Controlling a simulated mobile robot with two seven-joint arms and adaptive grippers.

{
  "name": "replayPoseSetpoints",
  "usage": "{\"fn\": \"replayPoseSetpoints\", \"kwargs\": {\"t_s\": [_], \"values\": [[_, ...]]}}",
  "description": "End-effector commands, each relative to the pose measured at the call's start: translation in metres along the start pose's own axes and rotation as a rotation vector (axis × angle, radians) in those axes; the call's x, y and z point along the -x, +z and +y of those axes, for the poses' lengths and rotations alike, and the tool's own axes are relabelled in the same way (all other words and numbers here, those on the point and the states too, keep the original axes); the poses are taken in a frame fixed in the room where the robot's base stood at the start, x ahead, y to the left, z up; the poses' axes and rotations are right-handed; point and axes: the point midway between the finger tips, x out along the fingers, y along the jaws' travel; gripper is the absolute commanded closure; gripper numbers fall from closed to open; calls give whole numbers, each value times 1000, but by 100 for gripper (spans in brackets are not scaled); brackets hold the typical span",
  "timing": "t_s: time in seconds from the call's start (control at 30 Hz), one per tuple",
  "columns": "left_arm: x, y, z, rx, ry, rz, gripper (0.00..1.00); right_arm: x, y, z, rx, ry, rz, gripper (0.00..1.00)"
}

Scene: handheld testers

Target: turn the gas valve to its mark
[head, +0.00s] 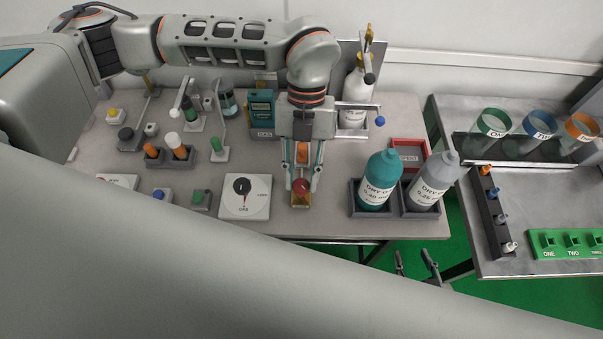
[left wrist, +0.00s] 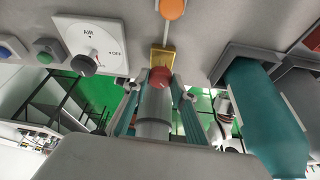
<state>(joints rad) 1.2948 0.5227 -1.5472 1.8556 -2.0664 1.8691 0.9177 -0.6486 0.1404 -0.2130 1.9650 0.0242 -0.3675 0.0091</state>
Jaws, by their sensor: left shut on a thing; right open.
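A white dial plate (head: 258,207) with a black knob (head: 241,186) and a red pointer lies on the bench. In the left wrist view this plate (left wrist: 112,62) reads AIR and OFF. A second white plate (head: 124,181) at the left is mostly cut off by my arm; I cannot read its label. My left gripper (head: 301,186) points down, right of the AIR plate, and is shut on a red knob (head: 301,185) on a yellow block (head: 300,201). The red knob (left wrist: 160,77) also shows between the fingers in the left wrist view. My right gripper (head: 417,263) is open and empty below the bench edge.
Teal (head: 379,180) and grey (head: 434,180) bottles stand in holders close right of my left gripper. A teal handheld tester (head: 261,114) stands behind it. A red tray (head: 407,152) lies behind the bottles. A side table (head: 520,190) is at the right.

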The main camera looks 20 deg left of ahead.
Motion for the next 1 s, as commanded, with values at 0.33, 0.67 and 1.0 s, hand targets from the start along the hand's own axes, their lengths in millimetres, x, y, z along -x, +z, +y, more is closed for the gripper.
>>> {"fn": "replayPoseSetpoints", "kwargs": {"t_s": [0.33, 0.67, 1.0], "values": [[0, 0, 0, 0, -1, 0, 58, 0, 0, 0, 0, 0, 0, 60], [11, 0, 0, 1, -2, -2, 58, 0, 4, 0, 1, 1, -7, 60], [76, 1, 0, 2, -2, -4, 58, 0, 2, 0, 0, 0, -4, 60]]}}
